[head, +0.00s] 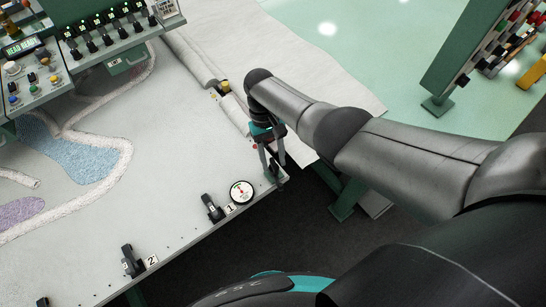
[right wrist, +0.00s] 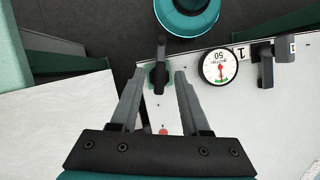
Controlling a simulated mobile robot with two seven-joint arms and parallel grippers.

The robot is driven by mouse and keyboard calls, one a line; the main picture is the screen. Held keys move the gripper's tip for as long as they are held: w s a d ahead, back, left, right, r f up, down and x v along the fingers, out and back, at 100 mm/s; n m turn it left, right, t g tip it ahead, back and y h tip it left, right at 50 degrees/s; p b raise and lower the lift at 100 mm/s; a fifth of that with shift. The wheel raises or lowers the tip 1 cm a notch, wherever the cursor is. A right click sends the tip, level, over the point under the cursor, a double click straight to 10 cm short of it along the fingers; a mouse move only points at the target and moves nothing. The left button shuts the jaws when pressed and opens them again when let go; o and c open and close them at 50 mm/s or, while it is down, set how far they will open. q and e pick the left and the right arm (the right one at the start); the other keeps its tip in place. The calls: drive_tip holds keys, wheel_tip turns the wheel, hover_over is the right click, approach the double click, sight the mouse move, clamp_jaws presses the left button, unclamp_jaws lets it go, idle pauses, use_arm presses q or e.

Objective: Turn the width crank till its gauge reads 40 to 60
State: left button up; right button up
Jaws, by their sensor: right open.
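The width crank (right wrist: 159,72) has a dark handle on a green mount at the table's front corner. In the right wrist view it stands between the tips of my right gripper (right wrist: 160,78), with a gap on either side. In the head view that gripper (head: 275,172) points down at the corner, open and empty, and mostly hides the crank. A round white gauge (head: 241,191) with a green band and a red mark lies beside it; it also shows in the right wrist view (right wrist: 218,67). The needle's exact reading is too small to tell. My left gripper is not in view.
Black clamps (head: 212,207) (head: 129,262) with labels 1 and 2 stand along the front edge. A red button (right wrist: 163,131) lies near the crank. Control panels (head: 110,30) stand at the back left. Tufted cloth covers the table; dark floor lies beyond its edge.

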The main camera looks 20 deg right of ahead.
drive_tip(key=p+v, duration=0.1)
drive_tip(key=v, duration=1.4)
drive_tip(key=shift+r, duration=0.15)
